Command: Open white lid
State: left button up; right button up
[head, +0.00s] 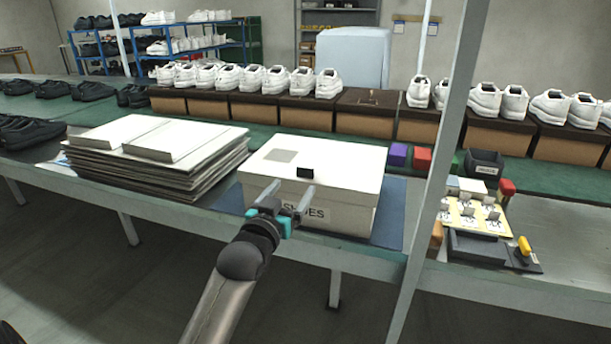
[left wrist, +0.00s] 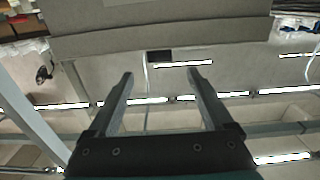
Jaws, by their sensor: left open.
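The white lid (head: 330,160) lies shut on a white shoe box (head: 350,217) marked "SHOES" on the table in the head view. A small black tab (head: 305,172) stands at the lid's front edge, and a grey square is printed on its top. My left gripper (head: 291,190) is open and empty, in front of the box and close to the tab. In the left wrist view the lid's edge (left wrist: 160,40) runs across the top, with the tab (left wrist: 160,56) beyond and between the open fingers (left wrist: 160,82); no contact shows. My right gripper is not in view.
Stacked flat cardboard (head: 170,140) lies left of the box. A blue mat (head: 390,215) lies under it. Right are a grey post (head: 440,170), coloured blocks (head: 420,158) and a dark tray (head: 478,247). Brown boxes with white shoes (head: 254,108) line the back.

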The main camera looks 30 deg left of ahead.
aim_at(304, 172)
pick_arm(q)
jog(key=b+x, duration=0.2)
jog(key=x, duration=0.5)
jog(key=shift+w+f, duration=0.1)
jog(key=shift+b+x, duration=0.6)
jog(key=shift+x, duration=0.55)
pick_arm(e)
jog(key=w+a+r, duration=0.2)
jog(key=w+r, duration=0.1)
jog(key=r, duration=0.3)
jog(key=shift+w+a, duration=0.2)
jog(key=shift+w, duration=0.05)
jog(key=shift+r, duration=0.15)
pick_arm(q)
jog(key=shift+c, duration=0.2)
grip_shut()
